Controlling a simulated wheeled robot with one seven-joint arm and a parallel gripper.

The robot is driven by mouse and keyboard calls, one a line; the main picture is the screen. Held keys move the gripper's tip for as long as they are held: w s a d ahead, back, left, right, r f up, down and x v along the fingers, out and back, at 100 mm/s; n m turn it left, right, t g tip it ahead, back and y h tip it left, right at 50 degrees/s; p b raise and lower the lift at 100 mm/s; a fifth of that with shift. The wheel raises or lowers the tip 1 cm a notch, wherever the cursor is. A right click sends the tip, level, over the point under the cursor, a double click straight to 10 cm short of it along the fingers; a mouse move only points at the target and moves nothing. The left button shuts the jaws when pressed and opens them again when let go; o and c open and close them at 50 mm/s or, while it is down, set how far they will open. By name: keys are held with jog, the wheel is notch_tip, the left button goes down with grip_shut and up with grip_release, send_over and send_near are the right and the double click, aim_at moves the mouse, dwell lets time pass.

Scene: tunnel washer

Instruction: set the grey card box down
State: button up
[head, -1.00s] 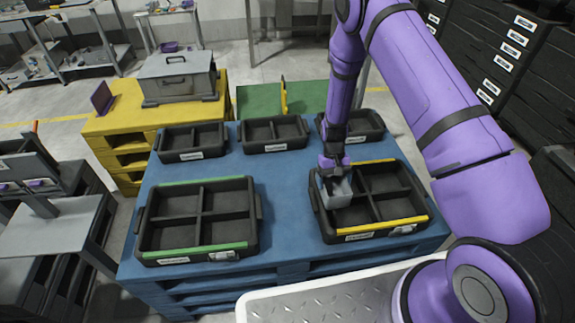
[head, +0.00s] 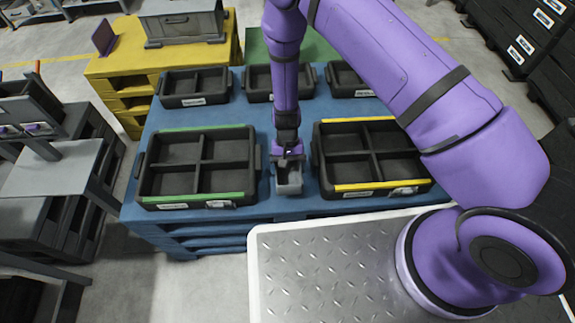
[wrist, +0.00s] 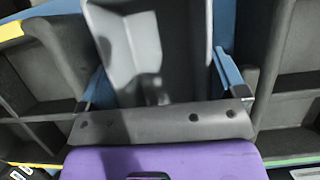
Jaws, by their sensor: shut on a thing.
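The grey card box (head: 289,182) is small and open-topped. In the head view it is at my gripper (head: 288,160), between the green-edged tray (head: 146,177) and the yellow-edged tray (head: 372,186), over the blue pallet table (head: 262,214). My gripper is shut on the box. In the wrist view the grey box (wrist: 150,45) fills the top middle, with a finger at its right side (wrist: 228,75). Whether the box's underside touches the table cannot be told.
Both divided black trays look empty and flank the box closely. Three smaller black bins (head: 195,88) stand in a row behind. A yellow pallet (head: 120,73) with a grey case (head: 182,22) is at the back left.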

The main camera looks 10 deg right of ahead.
jog(key=shift+f, duration=2.55)
jog(key=shift+f, duration=0.1)
jog(key=o, duration=0.8)
jog(key=shift+c, duration=0.2)
jog(key=shift+v, duration=6.3)
notch_tip(320, 180, up, 19)
jog(key=t+y, duration=0.1)
jog(key=t, duration=0.1)
send_over(288, 176)
jog(key=w+d, duration=0.4)
jog(key=w, duration=0.5)
jog(key=s+d+r+t+y, duration=0.1)
jog(key=s+d+r, duration=0.15)
jog(key=r, duration=0.55)
jog(key=s+d+r+t, duration=0.1)
jog(key=d+r, duration=0.3)
jog(key=r, duration=0.4)
jog(key=s+d+r+t, duration=0.2)
jog(key=s+d+r, duration=0.2)
jog(key=s+r, duration=0.2)
jog(key=s+d+r+t+h, duration=0.1)
jog(key=s+d+r, duration=0.4)
jog(key=s, duration=0.5)
jog(key=s+d+r+t+h, duration=0.1)
jog(key=s+d+r+t, duration=0.1)
jog(key=s+d+r, duration=0.3)
notch_tip(288, 176, up, 3)
jog(key=s, duration=0.3)
jog(key=shift+t, duration=0.4)
